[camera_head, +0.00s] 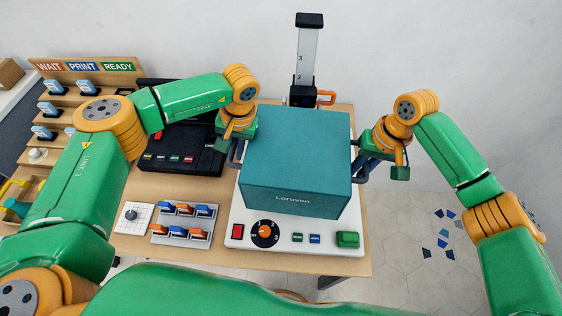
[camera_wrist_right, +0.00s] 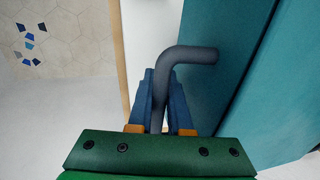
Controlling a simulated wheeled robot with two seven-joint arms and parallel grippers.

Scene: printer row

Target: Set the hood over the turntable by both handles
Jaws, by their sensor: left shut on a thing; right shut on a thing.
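The hood (camera_head: 296,160) is a teal box with lettering on its front. It is over the white machine base (camera_head: 288,240) in the head view and hides whatever lies beneath it, so the turntable is not visible. I cannot tell if its lower edge touches the base. My left gripper (camera_head: 238,155) is shut on the hood's left handle, mostly hidden by the wrist. My right gripper (camera_head: 366,164) is shut on the right handle; the right wrist view shows the grey bent handle (camera_wrist_right: 185,55) between my blue fingers (camera_wrist_right: 160,100).
A black device (camera_head: 185,150) stands left of the hood. A rack of coloured clips (camera_head: 185,222) and a dial plate (camera_head: 132,217) lie at the front left of the table. A tall column (camera_head: 307,60) rises behind the hood. A wooden sorting shelf (camera_head: 75,110) is at far left.

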